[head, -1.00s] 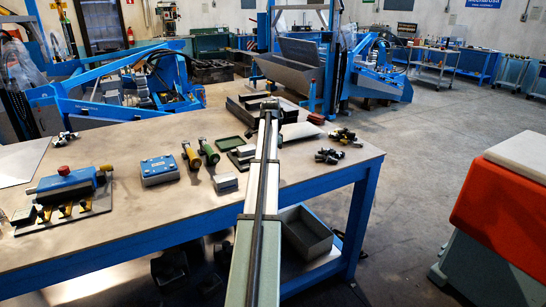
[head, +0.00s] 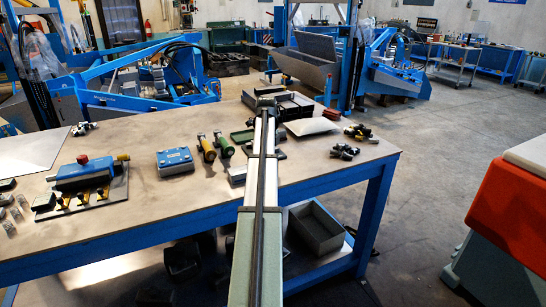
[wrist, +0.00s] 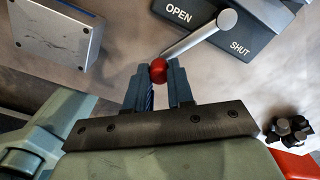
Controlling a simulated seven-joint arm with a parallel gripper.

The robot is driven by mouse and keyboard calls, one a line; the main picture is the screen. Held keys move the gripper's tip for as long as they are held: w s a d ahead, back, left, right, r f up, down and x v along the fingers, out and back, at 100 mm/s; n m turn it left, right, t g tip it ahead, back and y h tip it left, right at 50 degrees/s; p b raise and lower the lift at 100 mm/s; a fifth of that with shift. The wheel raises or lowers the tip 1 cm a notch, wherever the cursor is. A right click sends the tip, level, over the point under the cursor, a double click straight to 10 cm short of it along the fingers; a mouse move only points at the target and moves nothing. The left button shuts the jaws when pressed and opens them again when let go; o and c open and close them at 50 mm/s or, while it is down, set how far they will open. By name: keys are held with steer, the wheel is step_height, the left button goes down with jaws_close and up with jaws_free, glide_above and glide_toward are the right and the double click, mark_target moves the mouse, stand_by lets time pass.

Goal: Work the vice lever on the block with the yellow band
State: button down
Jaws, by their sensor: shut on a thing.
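In the wrist view my gripper (wrist: 158,80) is shut on the red ball knob (wrist: 158,70) of a lever. The lever's grey rod (wrist: 198,35) runs from the knob up and right to a round pivot end. That end lies over a dark plate (wrist: 262,35) marked OPEN and SHUT, and the rod passes beside the word OPEN. No yellow band shows in the wrist view, so I cannot tell the block's band. In the head view my arm covers the fingers and the lever.
Dark knobbed parts (wrist: 290,130) lie at lower right.

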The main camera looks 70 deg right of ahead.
steer(key=shift+w+a+m, duration=0.15)
steer(key=shift+w+m, duration=1.4)
steer(key=shift+m, duration=0.55)
steer(key=shift+w, duration=0.1)
steer(key=c, duration=1)
jaws_free()
steer(key=shift+r, duration=0.1)
step_height(320, 180, up, 14)
steer(key=shift+f, duration=0.15)
